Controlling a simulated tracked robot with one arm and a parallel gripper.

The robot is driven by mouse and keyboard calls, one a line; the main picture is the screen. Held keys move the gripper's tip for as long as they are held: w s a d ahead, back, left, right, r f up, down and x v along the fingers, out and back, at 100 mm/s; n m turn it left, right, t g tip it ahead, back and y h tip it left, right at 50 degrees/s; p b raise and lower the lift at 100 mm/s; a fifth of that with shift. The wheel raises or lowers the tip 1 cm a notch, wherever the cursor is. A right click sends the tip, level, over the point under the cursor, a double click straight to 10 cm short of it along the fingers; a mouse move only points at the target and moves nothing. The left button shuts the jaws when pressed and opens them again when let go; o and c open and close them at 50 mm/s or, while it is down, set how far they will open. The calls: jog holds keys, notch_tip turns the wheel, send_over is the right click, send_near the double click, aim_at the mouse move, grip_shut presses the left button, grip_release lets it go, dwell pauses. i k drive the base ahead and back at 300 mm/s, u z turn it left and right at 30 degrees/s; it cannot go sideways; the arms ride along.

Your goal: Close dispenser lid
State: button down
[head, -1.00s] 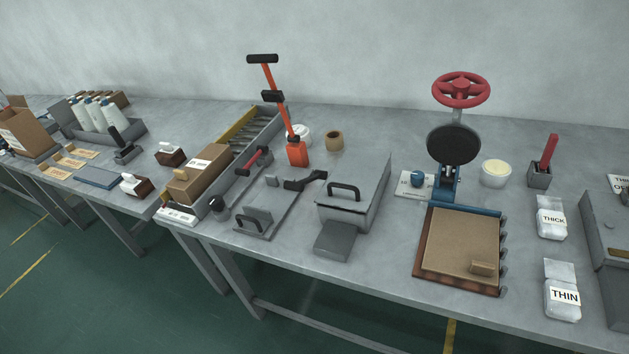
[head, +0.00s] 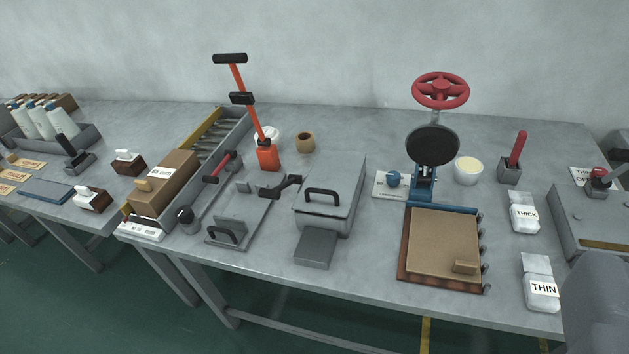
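A grey metal box (head: 328,215) with a black handle (head: 321,196) on its sloping top stands near the middle of the bench. A flat grey block (head: 315,248) sticks out at its front. Left of it lies a low grey plate (head: 232,225) with an upright tab and a black handle at its front, and a black lever (head: 281,188) between the two. No label tells which one is the dispenser, and I cannot tell whether a lid stands open. My gripper is not in view; a grey rounded shape at the lower right edge may be part of my arm.
Right of the box stands a blue press (head: 432,178) with a red wheel (head: 440,91) and a brown board (head: 442,243). THICK (head: 525,215) and THIN (head: 542,288) packets lie further right. A roller tray with a carton (head: 163,184) and an orange long-handled tool (head: 267,152) stand left.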

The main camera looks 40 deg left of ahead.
aim_at(329, 187)
jog(key=u, duration=0.05)
jog(key=i, duration=1)
jog(key=z, duration=0.05)
